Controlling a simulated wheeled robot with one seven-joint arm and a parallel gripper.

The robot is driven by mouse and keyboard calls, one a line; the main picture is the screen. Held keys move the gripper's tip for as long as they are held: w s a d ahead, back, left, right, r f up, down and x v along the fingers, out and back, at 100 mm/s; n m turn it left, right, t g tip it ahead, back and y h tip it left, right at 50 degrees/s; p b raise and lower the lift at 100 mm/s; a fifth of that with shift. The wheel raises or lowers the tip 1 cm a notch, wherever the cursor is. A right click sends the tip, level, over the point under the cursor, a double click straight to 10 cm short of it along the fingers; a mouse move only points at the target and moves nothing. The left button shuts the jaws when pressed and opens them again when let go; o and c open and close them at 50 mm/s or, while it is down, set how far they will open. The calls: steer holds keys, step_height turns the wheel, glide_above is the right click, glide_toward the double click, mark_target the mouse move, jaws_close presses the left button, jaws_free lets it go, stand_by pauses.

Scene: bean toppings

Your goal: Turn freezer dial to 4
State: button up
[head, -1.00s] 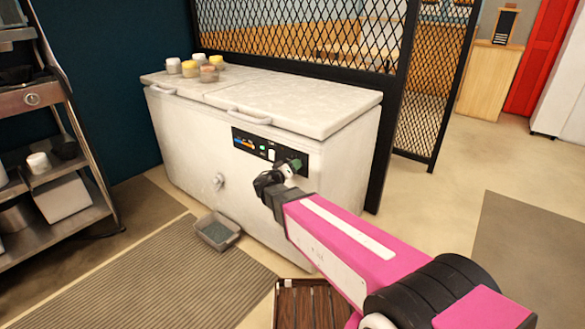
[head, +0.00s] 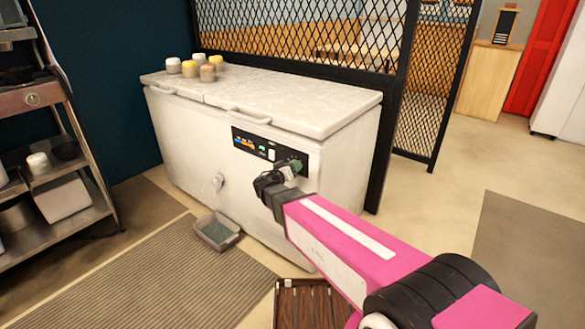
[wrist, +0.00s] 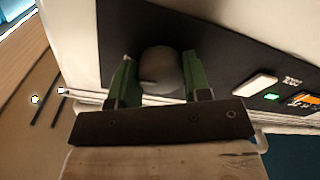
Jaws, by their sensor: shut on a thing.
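The white chest freezer (head: 190,132) stands against the dark wall and the mesh partition. Its black control panel (head: 245,141) is on the front, near the right end. The grey round dial (wrist: 161,72) sits on the panel in the wrist view, between the two green fingers of my gripper (wrist: 158,80). My gripper is shut on the dial, one finger on each side. The dial's numbers and pointer are hidden or too small to read. In the head view my gripper (head: 290,170) is at the panel's right end, and the dial is hidden behind it.
A white switch (wrist: 255,84) and a small green light (wrist: 271,97) are beside the dial. Several jars (head: 190,69) stand on the freezer lid. A grey tub (head: 216,232) is on the floor, and a metal shelf (head: 60,110) stands at left.

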steer(key=o, duration=0.9)
steer(key=shift+o, duration=0.2)
steer(key=shift+s, duration=0.1)
steer(key=v, duration=1)
steer(key=shift+s+a, duration=0.25)
steer(key=s+d+f+g+y, duration=0.3)
steer(key=d+f+g, duration=0.1)
steer(key=d, duration=0.4)
steer(key=s+d+f+n+g+y, duration=0.1)
steer(key=s+d+f+g+y, duration=0.2)
steer(key=d, duration=0.5)
steer(key=s+d+f+g+y, duration=0.4)
steer(key=d+g, duration=0.3)
steer(key=d, duration=0.2)
steer(key=shift+f+n, duration=0.3)
steer(key=shift+f, duration=0.5)
